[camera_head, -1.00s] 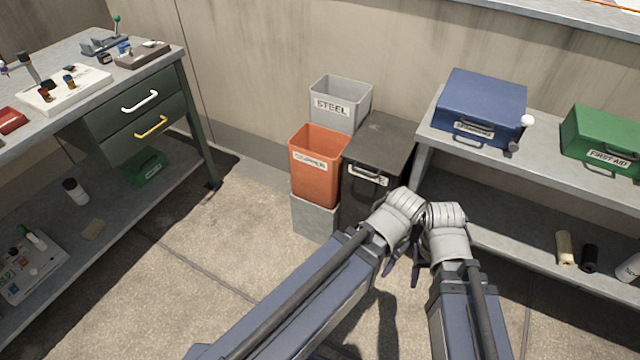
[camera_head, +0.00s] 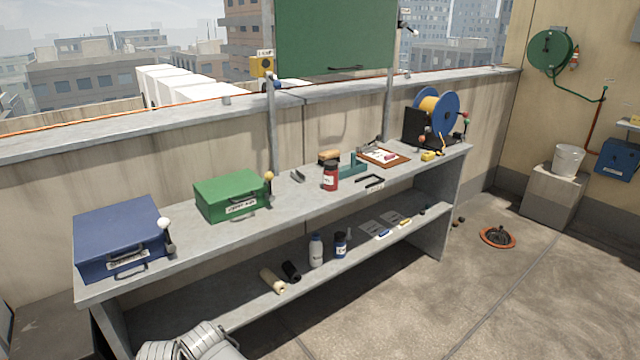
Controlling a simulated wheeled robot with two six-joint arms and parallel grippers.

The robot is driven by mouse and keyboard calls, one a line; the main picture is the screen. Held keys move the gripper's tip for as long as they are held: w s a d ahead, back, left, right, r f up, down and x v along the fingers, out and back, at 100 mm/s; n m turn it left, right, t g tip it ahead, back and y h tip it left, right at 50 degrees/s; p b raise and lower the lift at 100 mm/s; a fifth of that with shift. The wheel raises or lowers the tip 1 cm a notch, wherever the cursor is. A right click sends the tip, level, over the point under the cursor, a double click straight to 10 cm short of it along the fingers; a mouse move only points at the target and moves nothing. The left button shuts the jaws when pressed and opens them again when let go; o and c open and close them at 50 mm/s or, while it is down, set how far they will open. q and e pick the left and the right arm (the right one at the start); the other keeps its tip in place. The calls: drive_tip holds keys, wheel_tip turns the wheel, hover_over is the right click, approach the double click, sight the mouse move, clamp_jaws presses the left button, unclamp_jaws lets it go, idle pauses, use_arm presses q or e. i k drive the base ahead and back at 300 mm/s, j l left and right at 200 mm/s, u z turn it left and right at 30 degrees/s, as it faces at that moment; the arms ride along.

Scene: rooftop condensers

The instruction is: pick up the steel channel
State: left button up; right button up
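I cannot say for certain which thing is the steel channel. A short grey metal piece (camera_head: 297,175) lies on the bench top (camera_head: 225,232), right of the green first-aid box, and may be it. A dark U-shaped piece (camera_head: 369,181) lies flat near the bench's front edge, further right. Neither is touched by anything of mine. Only pale grey joints of my arms show at the bottom left edge; both grippers' fingers are out of the picture.

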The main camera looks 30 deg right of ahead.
sight(299, 177)
drive_tip(key=z, duration=0.9)
drive_tip(key=i+l+z, duration=0.15)
drive_tip(key=i+z, duration=0.15)
drive_tip(key=i, duration=0.3)
drive_tip(key=i+z, duration=0.3)
drive_tip(key=i, duration=0.25)
